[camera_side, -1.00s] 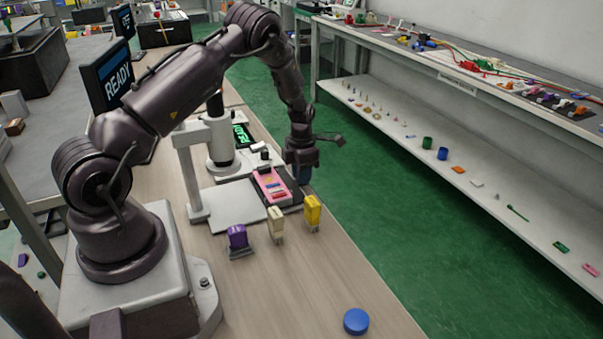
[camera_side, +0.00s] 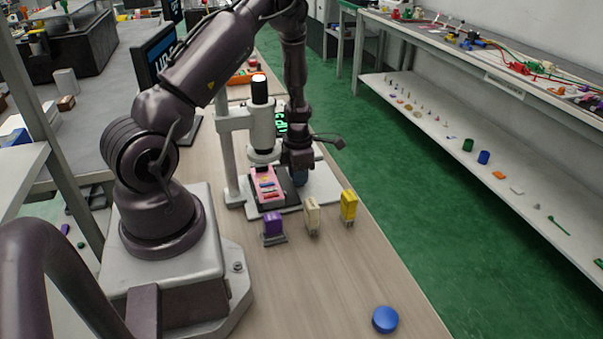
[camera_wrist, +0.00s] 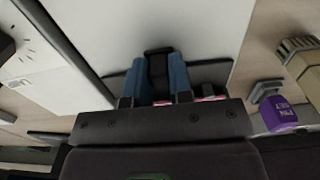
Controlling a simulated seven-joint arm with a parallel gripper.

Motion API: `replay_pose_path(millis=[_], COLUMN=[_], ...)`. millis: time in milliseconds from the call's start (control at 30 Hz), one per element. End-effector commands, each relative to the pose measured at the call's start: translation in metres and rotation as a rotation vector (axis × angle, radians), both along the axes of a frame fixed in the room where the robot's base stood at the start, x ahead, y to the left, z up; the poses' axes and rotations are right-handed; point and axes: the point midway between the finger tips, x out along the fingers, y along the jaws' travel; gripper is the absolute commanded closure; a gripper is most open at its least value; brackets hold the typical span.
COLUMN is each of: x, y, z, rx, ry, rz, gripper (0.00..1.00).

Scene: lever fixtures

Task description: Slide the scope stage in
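The scope stage is a dark plate carrying a pink slab (camera_side: 268,186) with coloured strips. In the side view it lies on the white scope base (camera_side: 320,190), below the scope's white tube (camera_side: 262,128). My gripper (camera_side: 299,178) points down at the stage's right side. In the wrist view, the blue fingers of my gripper (camera_wrist: 160,80) stand on either side of a black upright handle (camera_wrist: 157,66) and appear shut on it. Bits of pink show behind the gripper body, which hides most of the stage.
A purple block (camera_side: 273,227), a cream block (camera_side: 312,215) and a yellow block (camera_side: 348,206) stand in front of the base. A blue disc (camera_side: 385,319) lies near the table's front right. The wood between is clear. A monitor (camera_side: 160,60) stands behind my arm.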

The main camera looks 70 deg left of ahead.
Motion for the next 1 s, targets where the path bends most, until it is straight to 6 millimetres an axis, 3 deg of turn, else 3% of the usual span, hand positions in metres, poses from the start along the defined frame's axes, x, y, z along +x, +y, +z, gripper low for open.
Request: replay_pose_path(millis=[33, 100, 533, 1000], x=[-0.007, -0.006, 0.007, 0.095], y=[0.001, 0.001, 0.001, 0.001], z=[-0.001, -0.001, -0.001, -0.001], rx=[-0.004, -0.003, -0.002, -0.001], ry=[0.013, 0.011, 0.005, 0.002], rz=[0.004, 0.004, 0.001, -0.001], gripper=[0.69, 0.55, 0.55, 0.55])
